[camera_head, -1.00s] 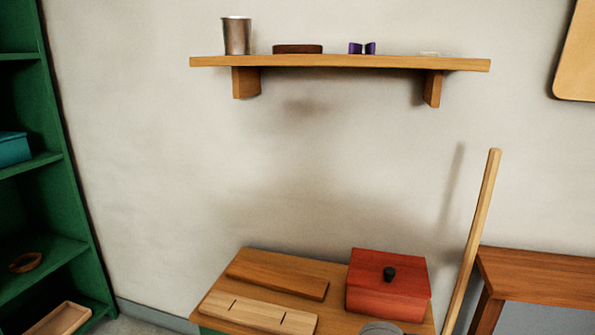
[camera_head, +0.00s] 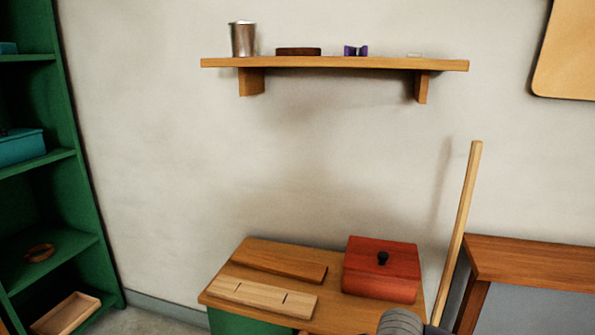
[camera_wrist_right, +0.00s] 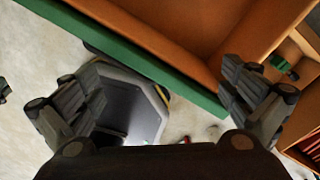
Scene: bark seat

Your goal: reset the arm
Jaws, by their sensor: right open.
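My right gripper (camera_wrist_right: 180,100) shows in the right wrist view with its two fingers spread wide apart and nothing between them. Behind the fingers are a green edge (camera_wrist_right: 150,62) with orange-brown wood above it, and a pale floor. A dark grey part of my own body shows between the fingers. In the head view only a grey rounded part of my arm shows at the bottom, right of centre. My left gripper is in neither view.
A wooden-topped cabinet (camera_head: 345,312) holds a red lidded box (camera_head: 380,268) and wooden pieces (camera_head: 262,297). A wall shelf (camera_head: 330,63) carries a metal cup (camera_head: 242,39). A green bookcase (camera_head: 90,215) stands left, a wooden table (camera_head: 530,262) right, with a leaning pole (camera_head: 462,220) between.

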